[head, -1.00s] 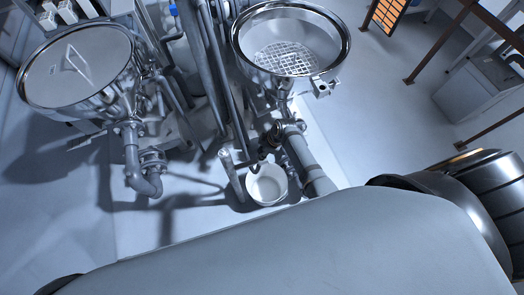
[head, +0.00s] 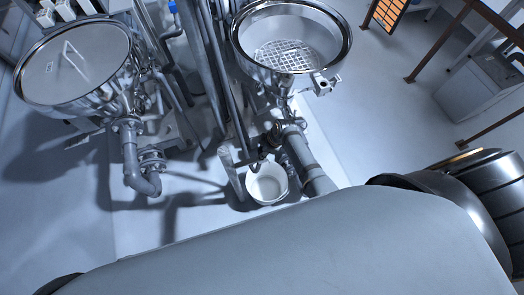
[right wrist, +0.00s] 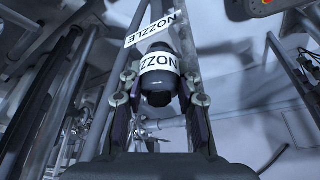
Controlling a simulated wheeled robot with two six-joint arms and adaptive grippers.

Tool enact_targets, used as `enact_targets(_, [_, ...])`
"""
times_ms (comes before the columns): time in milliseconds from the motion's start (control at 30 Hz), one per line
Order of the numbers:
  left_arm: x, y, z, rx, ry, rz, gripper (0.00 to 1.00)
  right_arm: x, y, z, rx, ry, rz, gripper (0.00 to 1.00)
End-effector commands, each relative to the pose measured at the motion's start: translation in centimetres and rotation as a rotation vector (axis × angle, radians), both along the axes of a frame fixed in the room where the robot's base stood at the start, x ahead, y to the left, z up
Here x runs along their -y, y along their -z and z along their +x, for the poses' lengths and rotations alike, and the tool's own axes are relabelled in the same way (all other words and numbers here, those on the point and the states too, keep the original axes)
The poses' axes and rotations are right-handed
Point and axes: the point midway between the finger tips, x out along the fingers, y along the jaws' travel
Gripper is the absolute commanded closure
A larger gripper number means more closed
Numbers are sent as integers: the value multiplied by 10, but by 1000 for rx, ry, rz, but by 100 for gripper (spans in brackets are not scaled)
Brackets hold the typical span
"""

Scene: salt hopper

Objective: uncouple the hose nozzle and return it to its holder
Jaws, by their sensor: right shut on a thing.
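In the right wrist view my right gripper (right wrist: 160,94) is shut on the hose nozzle (right wrist: 159,80), a dark round piece with a white band of black lettering. A white strip reading NOZZLE (right wrist: 157,28) shows just beyond it; I cannot tell whether it is on the nozzle or on something behind. In the head view my large grey arm link covers the lower part, and I cannot make out the nozzle or the fingers there. The hose and the nozzle's holder cannot be told apart from the pipework. My left gripper is not in view.
In the head view a lidded steel hopper (head: 72,62) stands at the left and an open hopper with a grate (head: 290,45) at the centre. A white bucket (head: 268,186) stands below it among grey pipes. The floor at the right is mostly clear.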

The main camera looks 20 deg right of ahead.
Motion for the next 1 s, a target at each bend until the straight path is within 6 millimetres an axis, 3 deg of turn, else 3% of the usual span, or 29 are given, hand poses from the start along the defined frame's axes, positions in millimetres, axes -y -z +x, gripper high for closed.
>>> enact_targets(633, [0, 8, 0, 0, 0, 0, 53, 0, 11, 0, 1, 0, 0, 100])
enact_targets(667, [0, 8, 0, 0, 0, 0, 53, 0, 11, 0, 1, 0, 0, 66])
enact_targets(700, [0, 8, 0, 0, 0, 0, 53, 0, 11, 0, 1, 0, 0, 61])
enact_targets(833, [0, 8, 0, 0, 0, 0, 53, 0, 11, 0, 1, 0, 0, 43])
enact_targets(1000, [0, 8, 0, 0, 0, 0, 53, 0, 11, 0, 0, 0, 0, 41])
